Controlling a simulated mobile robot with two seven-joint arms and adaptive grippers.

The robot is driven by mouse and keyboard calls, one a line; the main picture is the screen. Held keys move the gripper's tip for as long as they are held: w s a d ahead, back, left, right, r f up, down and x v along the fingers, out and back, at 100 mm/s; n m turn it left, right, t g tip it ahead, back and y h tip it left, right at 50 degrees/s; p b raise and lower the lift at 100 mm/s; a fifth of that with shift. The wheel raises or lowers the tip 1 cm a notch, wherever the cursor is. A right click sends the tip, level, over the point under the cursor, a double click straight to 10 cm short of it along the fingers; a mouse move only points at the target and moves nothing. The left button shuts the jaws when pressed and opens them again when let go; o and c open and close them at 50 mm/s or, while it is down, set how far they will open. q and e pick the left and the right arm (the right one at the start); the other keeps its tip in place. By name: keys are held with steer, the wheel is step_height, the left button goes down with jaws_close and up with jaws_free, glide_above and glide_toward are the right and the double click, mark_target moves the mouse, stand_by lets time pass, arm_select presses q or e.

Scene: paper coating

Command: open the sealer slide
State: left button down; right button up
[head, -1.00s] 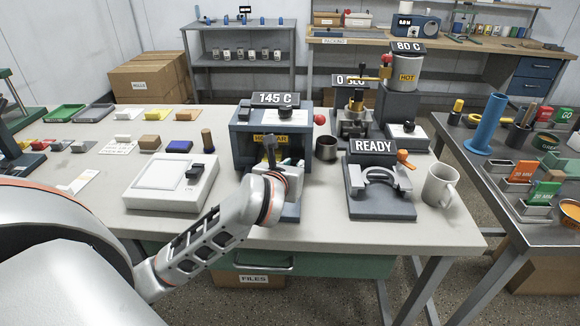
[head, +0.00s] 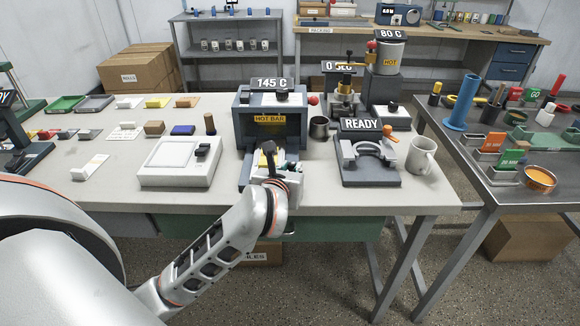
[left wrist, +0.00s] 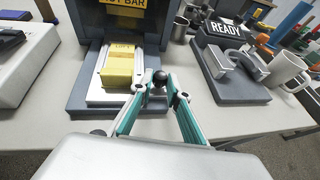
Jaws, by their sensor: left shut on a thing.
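The sealer (head: 243,135) is a blue-grey box with a "145 C" display and a yellow "HOT BAR" label. Its slide (left wrist: 110,97), a pale plate, sticks out from the front over the dark base in the left wrist view. A yellow lettered block (left wrist: 118,69) lies on the slide, and a bit of it shows in the head view. In the head view my left gripper (head: 272,174) covers much of the slide. My right gripper is in neither view.
A white device (head: 178,163) stands left of the sealer. A "READY" fixture (head: 370,172), a white mug (head: 422,156) and a dark metal cup (head: 319,128) stand to the right. The table's front edge lies below my left gripper.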

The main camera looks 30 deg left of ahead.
arm_select(q)
steer(key=c, duration=1.9)
jaws_free()
steer(key=v, duration=0.7)
steer(key=shift+s+d+r, duration=0.1)
steer(key=shift+s, duration=0.1)
